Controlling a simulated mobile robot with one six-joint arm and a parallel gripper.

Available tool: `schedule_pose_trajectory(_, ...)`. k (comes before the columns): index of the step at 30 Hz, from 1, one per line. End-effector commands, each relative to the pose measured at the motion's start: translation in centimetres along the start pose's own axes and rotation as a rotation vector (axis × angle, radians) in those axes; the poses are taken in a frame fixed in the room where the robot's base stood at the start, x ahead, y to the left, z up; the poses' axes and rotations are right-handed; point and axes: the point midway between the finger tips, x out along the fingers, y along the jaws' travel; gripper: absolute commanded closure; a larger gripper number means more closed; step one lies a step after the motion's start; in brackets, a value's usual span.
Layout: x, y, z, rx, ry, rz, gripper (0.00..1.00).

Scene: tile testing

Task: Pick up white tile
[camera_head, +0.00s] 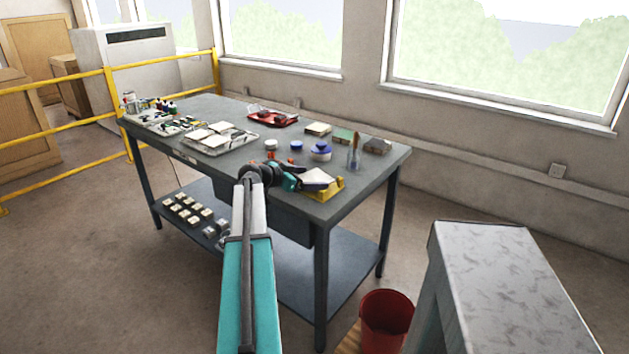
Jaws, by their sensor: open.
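A pale, whitish tile (317,176) sits at or in a yellow holder (338,188) near the front right of the grey worktable (375,170). Other pale tiles (203,135) lie in a tray (240,141) on the left half of the table. I cannot tell which of these is the white tile meant. My gripper (306,184) is low over the table, just left of the yellow holder and close to the tile there. It is open, though its fingers are small and hard to make out. I cannot tell whether they touch the tile.
A red tray (272,117), small tubs (296,146), a brush jar (354,155) and several blocks (343,136) stand farther back. Bottles and tools crowd the left end. A red bucket (385,318) and a grey-topped stand (500,270) are at the lower right.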

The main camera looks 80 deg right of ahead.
Motion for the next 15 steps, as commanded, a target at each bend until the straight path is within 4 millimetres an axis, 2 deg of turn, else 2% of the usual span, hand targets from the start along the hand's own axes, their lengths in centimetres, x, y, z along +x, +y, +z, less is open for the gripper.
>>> schedule_pose_trajectory(7, -0.02, 0.0, 0.01, 0.0, 0.0, 0.0, 0.12)
schedule_pose_trajectory(13, -0.03, -0.02, 0.01, 0.0, 0.0, 0.0, 0.46)
schedule_pose_trajectory(15, -0.05, -0.04, -0.05, 0.0, 0.001, -0.001, 0.5)
